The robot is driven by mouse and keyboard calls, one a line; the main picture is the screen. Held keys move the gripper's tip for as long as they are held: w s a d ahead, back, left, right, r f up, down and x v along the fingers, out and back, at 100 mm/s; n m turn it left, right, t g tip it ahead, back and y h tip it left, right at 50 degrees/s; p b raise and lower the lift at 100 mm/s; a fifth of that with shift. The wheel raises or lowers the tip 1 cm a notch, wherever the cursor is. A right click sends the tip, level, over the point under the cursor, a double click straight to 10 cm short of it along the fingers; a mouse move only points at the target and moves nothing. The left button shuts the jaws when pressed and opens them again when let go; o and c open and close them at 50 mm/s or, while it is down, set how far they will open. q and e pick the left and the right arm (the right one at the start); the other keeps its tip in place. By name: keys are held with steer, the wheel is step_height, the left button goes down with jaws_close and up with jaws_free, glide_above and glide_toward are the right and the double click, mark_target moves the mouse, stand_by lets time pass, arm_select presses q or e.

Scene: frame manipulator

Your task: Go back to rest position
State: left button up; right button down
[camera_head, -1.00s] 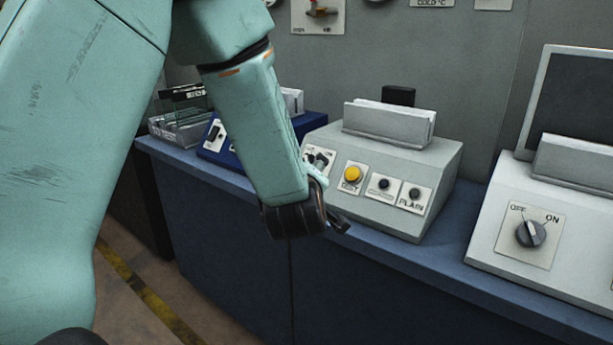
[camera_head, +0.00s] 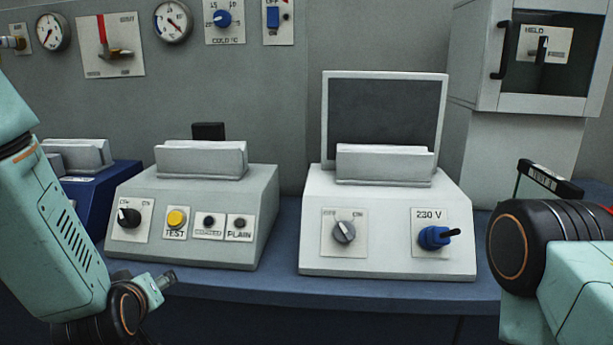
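My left arm comes in from the lower left in the head view, in front of the bench. My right arm shows at the right edge as a black joint and a teal link. My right gripper is not visible.
On the blue bench (camera_head: 240,288) stand a grey TEST/PLAIN box (camera_head: 262,210), a white box with a 230 V control (camera_head: 385,262) and a blue box (camera_head: 95,215). A cabinet (camera_head: 478,60) stands back right.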

arm_select(q)
steer(key=s+d+f+m+g+h, duration=0.1)
steer(key=s+d+f+m+g, duration=0.1)
steer(key=s+f, duration=0.7)
steer(key=s+d+f+m+g+h, duration=0.1)
steer(key=s+d+f+m+g, duration=0.1)
steer(key=s+f+g, duration=0.3)
steer(key=s+d+f+m+g+h, duration=0.1)
steer(key=s+d+f+m+g, duration=0.1)
steer(key=s+f, duration=1.1)
steer(key=s+m+g, duration=0.1)
steer(key=s+g, duration=0.1)
steer(key=s, duration=0.5)
steer(key=shift+d+m+h, duration=0.2)
steer(key=shift+m+h, duration=0.1)
